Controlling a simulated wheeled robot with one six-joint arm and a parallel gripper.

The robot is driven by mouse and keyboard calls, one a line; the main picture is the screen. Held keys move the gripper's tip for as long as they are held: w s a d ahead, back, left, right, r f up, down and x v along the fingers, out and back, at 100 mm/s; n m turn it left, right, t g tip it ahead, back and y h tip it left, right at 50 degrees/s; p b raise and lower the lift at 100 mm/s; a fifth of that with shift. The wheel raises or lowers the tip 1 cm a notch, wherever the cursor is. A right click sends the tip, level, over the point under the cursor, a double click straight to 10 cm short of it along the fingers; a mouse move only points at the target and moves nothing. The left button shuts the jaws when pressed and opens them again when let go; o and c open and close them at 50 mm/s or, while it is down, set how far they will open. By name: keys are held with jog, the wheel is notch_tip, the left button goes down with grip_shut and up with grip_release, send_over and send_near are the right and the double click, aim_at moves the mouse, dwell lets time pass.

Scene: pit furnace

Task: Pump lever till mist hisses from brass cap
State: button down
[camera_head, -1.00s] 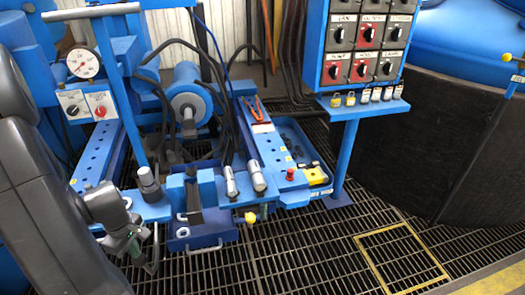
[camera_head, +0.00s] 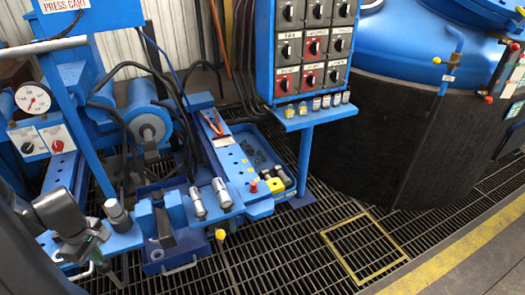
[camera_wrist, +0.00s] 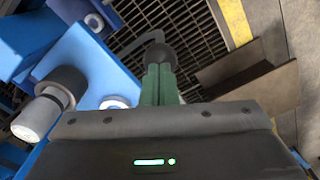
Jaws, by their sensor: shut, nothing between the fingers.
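My gripper (camera_head: 97,235) is shut and empty at the left front of the blue press cart (camera_head: 122,241). In the wrist view its green fingers (camera_wrist: 160,86) are pressed together. Just beyond their tips is a dark rounded piece with a curved rod (camera_wrist: 158,52); I cannot tell whether they touch it. On the tank at right, a blue pipe (camera_head: 453,45) has a small yellow knob (camera_head: 436,61). A red ball (camera_head: 489,100) shows near it. I cannot clearly identify the pump lever or the brass cap.
A switch panel (camera_head: 308,45) stands behind the cart, with padlocks on its shelf (camera_head: 309,117). A large tank with a dark lower wall (camera_head: 385,130) fills the right. Grating floor with a yellow-outlined square (camera_head: 362,247) lies open in front. A pressure gauge (camera_head: 33,98) is at left.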

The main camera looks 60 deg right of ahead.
notch_tip(320, 180, down, 11)
jog(key=s+a+b, duration=0.2)
jog(key=b, duration=0.7)
jog(key=r+p, duration=0.3)
jog(key=w+d+r+p, duration=0.1)
jog(key=r+p, duration=0.2)
jog(key=r, duration=0.1)
jog(key=w+d+r+p, duration=0.1)
jog(key=r+p, duration=0.2)
jog(key=r, duration=0.1)
jog(key=shift+r, duration=0.1)
jog(key=shift+r, duration=0.25)
jog(key=shift+f, duration=0.1)
dwell(0.7)
